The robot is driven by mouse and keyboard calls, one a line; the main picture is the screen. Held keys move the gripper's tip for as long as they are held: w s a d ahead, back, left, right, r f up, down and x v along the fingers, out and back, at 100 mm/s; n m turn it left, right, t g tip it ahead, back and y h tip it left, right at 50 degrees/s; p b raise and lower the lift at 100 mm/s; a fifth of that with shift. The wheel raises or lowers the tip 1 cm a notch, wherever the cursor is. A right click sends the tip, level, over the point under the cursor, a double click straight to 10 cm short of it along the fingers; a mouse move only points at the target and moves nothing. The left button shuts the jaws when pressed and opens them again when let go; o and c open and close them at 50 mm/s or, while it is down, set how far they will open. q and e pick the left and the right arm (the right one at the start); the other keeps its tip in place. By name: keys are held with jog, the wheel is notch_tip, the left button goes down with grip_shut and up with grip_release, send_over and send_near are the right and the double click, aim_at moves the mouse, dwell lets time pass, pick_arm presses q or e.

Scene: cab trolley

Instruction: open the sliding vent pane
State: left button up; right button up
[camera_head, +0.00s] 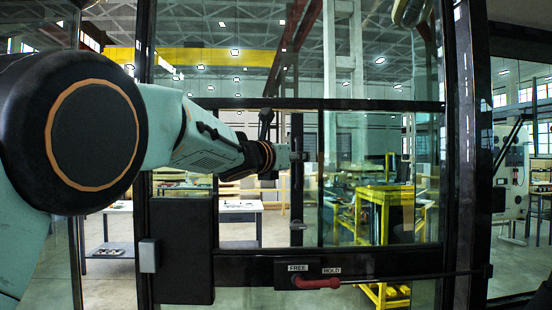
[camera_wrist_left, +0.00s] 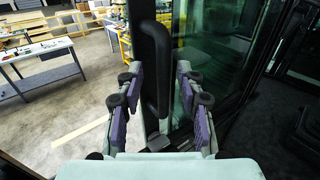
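The sliding vent pane (camera_head: 345,210) is dark-framed glass set in the cab window. Its dark upright edge bar carries a black vertical handle (camera_wrist_left: 155,68), clear in the left wrist view. Greenish glass (camera_wrist_left: 208,65) lies right of this bar. My left gripper (camera_head: 302,156) reaches in from the left at the bar; its fingertips are hard to make out in the head view. In the left wrist view the gripper (camera_wrist_left: 163,95) is open, with purple-padded fingers on both sides of the handle. A gap shows between handle and pads. My right gripper is not in view.
Below the pane, a red lever (camera_head: 318,283) lies near-level on the frame, pointing right, under FREE (camera_head: 298,268) and HOLD (camera_head: 331,270) labels. A thick dark post (camera_head: 466,150) stands right. A dark panel (camera_head: 182,250) is below my arm. Workbenches and yellow stands are beyond the glass.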

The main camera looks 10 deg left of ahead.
pick_arm(q)
jog(key=v, duration=1)
dwell(0.4)
